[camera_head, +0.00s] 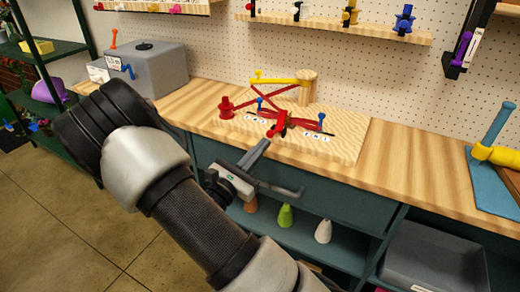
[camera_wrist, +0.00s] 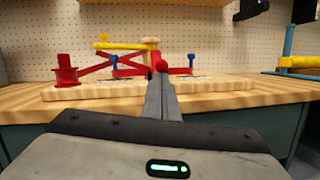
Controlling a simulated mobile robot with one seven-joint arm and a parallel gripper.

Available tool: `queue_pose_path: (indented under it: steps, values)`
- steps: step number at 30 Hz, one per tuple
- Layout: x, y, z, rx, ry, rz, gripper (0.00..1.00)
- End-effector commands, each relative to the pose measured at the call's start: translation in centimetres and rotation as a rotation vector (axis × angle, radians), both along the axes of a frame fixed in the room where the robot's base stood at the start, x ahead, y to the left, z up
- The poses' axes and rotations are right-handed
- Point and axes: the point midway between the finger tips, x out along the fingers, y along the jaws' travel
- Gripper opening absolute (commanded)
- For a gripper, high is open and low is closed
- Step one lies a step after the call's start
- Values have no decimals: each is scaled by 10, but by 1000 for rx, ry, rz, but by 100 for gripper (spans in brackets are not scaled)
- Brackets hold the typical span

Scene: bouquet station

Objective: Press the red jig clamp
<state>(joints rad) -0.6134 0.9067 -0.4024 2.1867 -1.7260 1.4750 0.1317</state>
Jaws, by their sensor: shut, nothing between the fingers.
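The red jig clamp (camera_head: 280,124) is on the pale wooden jig board (camera_head: 340,143) on the bench. In the wrist view its red ball end (camera_wrist: 161,66) shows just beyond my fingertips, with the rest of the red parts partly hidden behind them. My gripper (camera_head: 265,143) is shut and empty, in front of the clamp at the board's front edge. In the wrist view the closed fingers (camera_wrist: 160,82) point straight at the ball end. I cannot tell whether they touch it.
The board also carries a red post (camera_head: 227,107), a yellow arm (camera_head: 275,81), a wooden post (camera_head: 308,88) and blue-topped pins. A grey box machine (camera_head: 157,66) stands at the left. A blue stand (camera_head: 487,175) is at the right. The bench between is clear.

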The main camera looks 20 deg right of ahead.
Motion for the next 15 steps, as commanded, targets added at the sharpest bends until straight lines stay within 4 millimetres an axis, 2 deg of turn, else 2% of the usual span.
queue_pose_path:
  steps: [15]
  values:
    - [0, 0, 15, 80, 60, -1, 0]
